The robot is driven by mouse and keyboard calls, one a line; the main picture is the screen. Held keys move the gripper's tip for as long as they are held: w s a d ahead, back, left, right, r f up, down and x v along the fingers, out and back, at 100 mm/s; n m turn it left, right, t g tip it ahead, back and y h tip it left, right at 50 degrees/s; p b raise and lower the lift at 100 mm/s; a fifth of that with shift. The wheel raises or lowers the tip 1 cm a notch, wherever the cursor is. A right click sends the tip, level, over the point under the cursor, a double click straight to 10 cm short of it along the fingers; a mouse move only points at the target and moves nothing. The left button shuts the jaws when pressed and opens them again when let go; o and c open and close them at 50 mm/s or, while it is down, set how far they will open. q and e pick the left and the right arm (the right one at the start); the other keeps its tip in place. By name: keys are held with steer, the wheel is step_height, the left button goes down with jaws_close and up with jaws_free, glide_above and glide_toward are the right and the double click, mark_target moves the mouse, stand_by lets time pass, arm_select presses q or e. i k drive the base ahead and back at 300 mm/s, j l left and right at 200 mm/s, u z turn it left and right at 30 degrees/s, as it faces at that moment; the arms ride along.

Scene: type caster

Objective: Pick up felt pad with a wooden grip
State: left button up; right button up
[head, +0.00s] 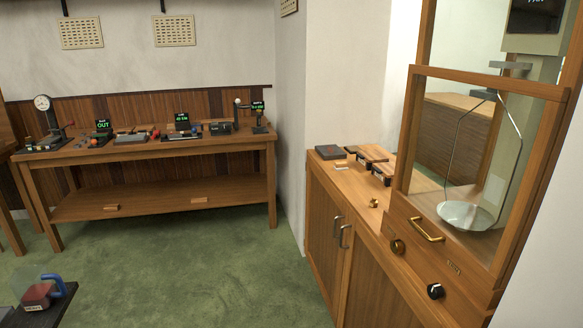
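No gripper of mine is in the head view. I cannot tell for certain which thing is the felt pad with a wooden grip. On the wooden cabinet at the right, a small wooden block with a dark part (371,154) lies near the back. A similar wooden and dark block (382,173) lies just in front of it, partly behind the frame of the glass case. A flat dark box (330,152) lies to their left. The details of these pieces are too small to make out.
The cabinet (327,214) carries a glass-fronted balance case (426,223) and a small brass piece (374,203). A long wooden bench (150,150) with several devices stands along the back wall. Green floor (190,265) between is clear.

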mark_target(341, 165)
steer(key=i+j+z, duration=0.2)
steer(key=i, duration=0.4)
steer(key=i+j+z, duration=0.15)
steer(key=i+j, duration=0.2)
steer(key=i, duration=0.2)
steer(key=i+j+z, duration=0.2)
steer(key=i+j, duration=0.15)
steer(key=i, duration=0.2)
